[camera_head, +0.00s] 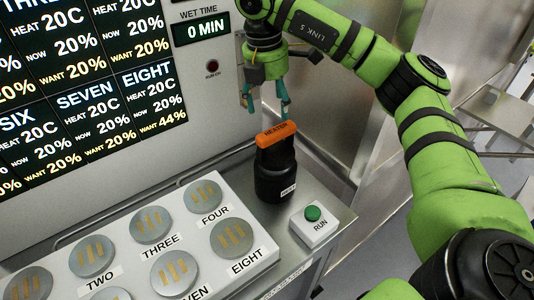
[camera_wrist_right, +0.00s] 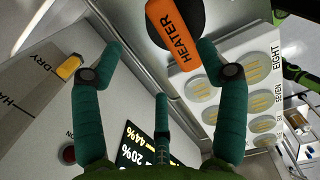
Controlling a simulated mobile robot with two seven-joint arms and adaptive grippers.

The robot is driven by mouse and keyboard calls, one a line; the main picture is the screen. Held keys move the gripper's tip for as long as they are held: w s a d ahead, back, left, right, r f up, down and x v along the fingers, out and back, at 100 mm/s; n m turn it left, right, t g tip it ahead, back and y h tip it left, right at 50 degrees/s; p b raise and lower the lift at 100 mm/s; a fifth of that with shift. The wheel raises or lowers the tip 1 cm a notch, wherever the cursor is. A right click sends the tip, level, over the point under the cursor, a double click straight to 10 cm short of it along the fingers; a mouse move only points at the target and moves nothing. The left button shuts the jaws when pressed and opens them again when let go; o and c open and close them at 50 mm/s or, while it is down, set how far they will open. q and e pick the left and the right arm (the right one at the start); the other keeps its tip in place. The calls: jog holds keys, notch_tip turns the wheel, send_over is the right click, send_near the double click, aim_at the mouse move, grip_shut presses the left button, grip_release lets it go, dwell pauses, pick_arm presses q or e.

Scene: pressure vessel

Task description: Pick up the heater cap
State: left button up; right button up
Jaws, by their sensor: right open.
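The heater cap (camera_head: 276,134) has an orange bar marked HEATER on top of a black round body. It stands upright on the metal ledge in the head view. In the right wrist view the orange bar (camera_wrist_right: 173,35) shows near the top, with the black body behind it. My right gripper (camera_head: 266,104) is open and empty, just above the cap and slightly to its left. In the wrist view its fingers (camera_wrist_right: 160,55) are spread, and the right fingertip overlaps the bar's edge. I cannot tell whether they touch. My left gripper is not in view.
A white panel (camera_head: 262,246) with several round numbered pads lies left and in front of the cap. A RUN box (camera_head: 316,224) with a green button stands to its right. A wall with a display (camera_head: 120,90) rises behind. A yellow-orange knob (camera_wrist_right: 69,66) sits beside DRY lettering.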

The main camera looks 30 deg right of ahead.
aim_at(274, 127)
jog(key=shift+s+f, duration=0.2)
jog(key=shift+f, duration=0.3)
jog(key=shift+s+f, duration=0.15)
jog(key=shift+f, duration=0.7)
jog(key=f+p, duration=0.1)
jog(key=f, duration=0.1)
jog(key=f+p, duration=0.1)
jog(key=f, duration=0.1)
jog(key=shift+s+d+p, duration=0.15)
jog(key=shift+s+p, duration=0.15)
jog(key=shift+f, duration=0.15)
jog(key=shift+w, duration=0.1)
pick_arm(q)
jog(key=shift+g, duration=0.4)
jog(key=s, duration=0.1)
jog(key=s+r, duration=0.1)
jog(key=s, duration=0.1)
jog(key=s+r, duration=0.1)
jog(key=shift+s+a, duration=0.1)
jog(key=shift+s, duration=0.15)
pick_arm(e)
grip_shut()
